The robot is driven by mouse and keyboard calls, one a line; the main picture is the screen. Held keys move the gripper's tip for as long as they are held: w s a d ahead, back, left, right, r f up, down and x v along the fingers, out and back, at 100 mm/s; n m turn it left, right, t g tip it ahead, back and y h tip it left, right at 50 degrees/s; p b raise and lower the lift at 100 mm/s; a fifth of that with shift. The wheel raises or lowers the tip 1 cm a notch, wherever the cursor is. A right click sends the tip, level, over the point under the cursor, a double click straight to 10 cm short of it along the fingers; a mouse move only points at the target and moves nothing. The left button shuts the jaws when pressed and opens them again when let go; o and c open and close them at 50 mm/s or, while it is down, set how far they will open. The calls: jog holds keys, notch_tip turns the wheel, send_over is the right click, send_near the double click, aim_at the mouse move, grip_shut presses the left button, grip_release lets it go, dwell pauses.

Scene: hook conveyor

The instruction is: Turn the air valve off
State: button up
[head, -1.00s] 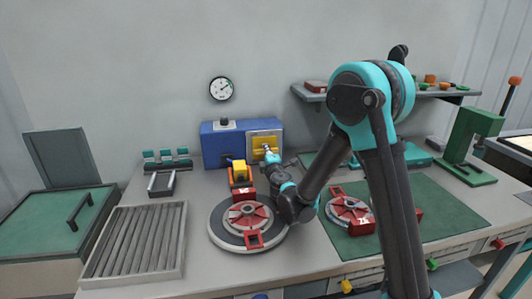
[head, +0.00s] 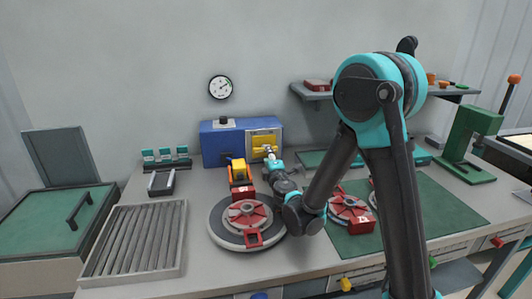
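A blue box (head: 222,146) stands against the wall at the back of the bench, with a yellow fitting (head: 263,140) on a pale plate at its front right. I take this fitting to be the air valve, but it is too small to be sure. My gripper (head: 269,152) is at the lower part of the yellow fitting and hides some of it. I cannot tell whether it touches, or whether its fingers are open or shut. A round dial gauge (head: 221,87) hangs on the wall above the box.
A round grey turntable (head: 222,232) with a red-and-grey part stands below my wrist. An orange-and-yellow device (head: 239,172) sits close left of my gripper. A green mat (head: 440,210) with red parts lies to the right. A slatted tray (head: 133,243) is at the left.

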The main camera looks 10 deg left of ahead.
jog(key=v, duration=0.6)
jog(key=shift+s+d, duration=0.2)
jog(key=shift+s, duration=0.15)
jog(key=shift+s, duration=0.1)
